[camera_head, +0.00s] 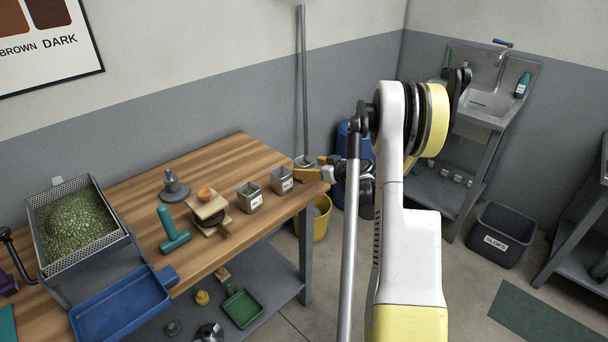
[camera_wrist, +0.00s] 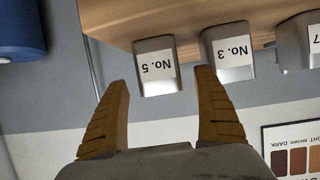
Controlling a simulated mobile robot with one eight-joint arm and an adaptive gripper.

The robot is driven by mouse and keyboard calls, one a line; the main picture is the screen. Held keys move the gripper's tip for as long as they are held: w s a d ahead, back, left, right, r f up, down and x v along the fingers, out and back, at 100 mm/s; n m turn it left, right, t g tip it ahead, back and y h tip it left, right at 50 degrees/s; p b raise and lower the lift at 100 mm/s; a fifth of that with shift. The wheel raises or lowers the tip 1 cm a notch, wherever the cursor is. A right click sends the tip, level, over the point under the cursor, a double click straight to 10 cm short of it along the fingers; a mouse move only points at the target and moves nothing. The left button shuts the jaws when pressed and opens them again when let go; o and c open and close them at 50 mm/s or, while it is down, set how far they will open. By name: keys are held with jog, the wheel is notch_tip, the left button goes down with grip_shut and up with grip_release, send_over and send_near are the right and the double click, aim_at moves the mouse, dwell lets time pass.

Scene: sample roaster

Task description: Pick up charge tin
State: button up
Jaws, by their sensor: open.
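Three small grey tins with white labels stand in a row near the right end of the wooden table; none is labelled as the charge tin. In the wrist view, which looks inverted, they read No. 5 (camera_wrist: 156,67), No. 3 (camera_wrist: 230,52) and a partly cut-off 7 (camera_wrist: 300,55). In the head view two tins (camera_head: 249,198) (camera_head: 282,181) show clearly; the third (camera_head: 303,162) is partly hidden behind my gripper (camera_head: 297,170). My gripper (camera_wrist: 164,88) is open and empty. The No. 5 tin lies ahead of the gap between its fingers, apart from them.
A yellow bucket (camera_head: 318,222) and blue drum (camera_head: 341,150) stand beyond the table's right end.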

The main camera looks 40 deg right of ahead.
aim_at(303, 162)
jog(key=x, duration=0.3)
jog(key=shift+f+b, duration=0.1)
jog(key=shift+b, duration=0.25)
jog(key=c, duration=1.4)
